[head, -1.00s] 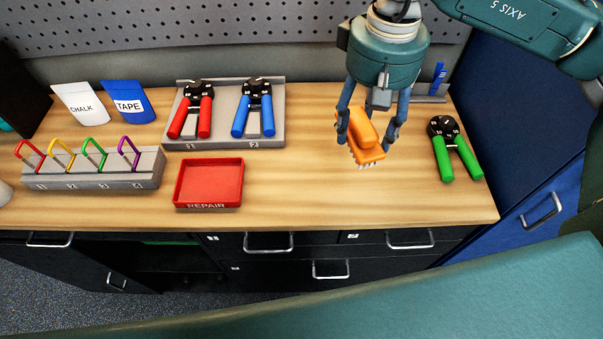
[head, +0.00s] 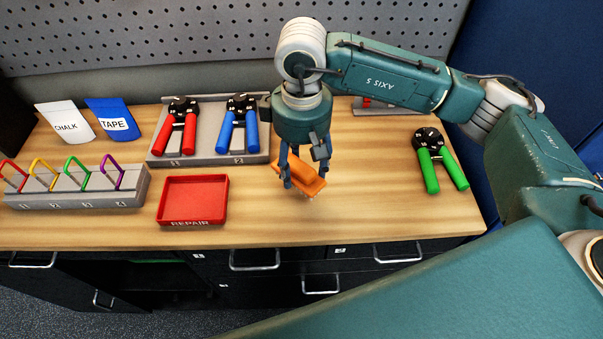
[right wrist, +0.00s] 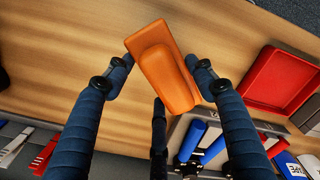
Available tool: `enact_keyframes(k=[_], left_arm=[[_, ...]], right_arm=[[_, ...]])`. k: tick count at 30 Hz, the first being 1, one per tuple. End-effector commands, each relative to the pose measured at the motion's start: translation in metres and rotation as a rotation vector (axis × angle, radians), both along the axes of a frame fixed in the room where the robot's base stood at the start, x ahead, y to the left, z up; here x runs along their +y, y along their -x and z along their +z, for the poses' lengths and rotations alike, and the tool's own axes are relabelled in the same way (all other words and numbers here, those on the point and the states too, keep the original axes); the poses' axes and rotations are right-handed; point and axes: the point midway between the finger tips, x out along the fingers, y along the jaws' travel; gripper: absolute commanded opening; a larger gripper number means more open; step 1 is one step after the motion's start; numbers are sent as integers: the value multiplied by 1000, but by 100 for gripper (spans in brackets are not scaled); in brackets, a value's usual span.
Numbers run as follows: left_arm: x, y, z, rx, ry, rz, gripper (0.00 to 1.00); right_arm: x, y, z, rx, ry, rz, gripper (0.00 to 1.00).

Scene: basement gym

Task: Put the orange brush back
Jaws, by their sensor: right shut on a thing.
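The orange brush (head: 310,181) is held by my right gripper (head: 304,178) above the wooden bench, right of the red tray. It is tilted, and its bristles are hardly visible now. In the right wrist view the brush (right wrist: 166,78) lies between the fingers, its handle block facing the camera. A grey rack (head: 400,109) with a red item (head: 367,102) stands at the back of the bench, partly hidden by my right arm. In the right wrist view, red and white items show on a grey rack at lower left. My left gripper is not in view.
A red REPAIR tray (head: 192,201) is left of the brush. Red crimpers (head: 178,130) and blue crimpers (head: 238,128) lie on a grey holder behind. Green-handled crimpers (head: 438,163) lie at right. A carabiner rack (head: 78,190) is at left. The bench between brush and green crimpers is clear.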

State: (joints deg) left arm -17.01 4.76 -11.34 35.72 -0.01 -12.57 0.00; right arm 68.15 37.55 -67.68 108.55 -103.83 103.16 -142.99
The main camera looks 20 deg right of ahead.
Motion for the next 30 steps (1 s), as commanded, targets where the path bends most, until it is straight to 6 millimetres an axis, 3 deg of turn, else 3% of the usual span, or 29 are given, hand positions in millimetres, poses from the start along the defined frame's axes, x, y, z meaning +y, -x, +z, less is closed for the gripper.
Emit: enact_keyframes(k=[12, 25, 26, 28, 30], left_arm=[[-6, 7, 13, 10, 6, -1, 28], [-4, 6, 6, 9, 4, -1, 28], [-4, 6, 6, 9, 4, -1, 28], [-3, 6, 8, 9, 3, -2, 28], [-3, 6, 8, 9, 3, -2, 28]], right_arm=[[0, 0, -46, 1, 0, -1, 30], [0, 0, -53, -2, -1, -1, 30], [0, 0, -52, -1, 0, -1, 57], [0, 0, -51, -1, 0, -1, 71], [0, 0, -51, -1, 0, -1, 74]])
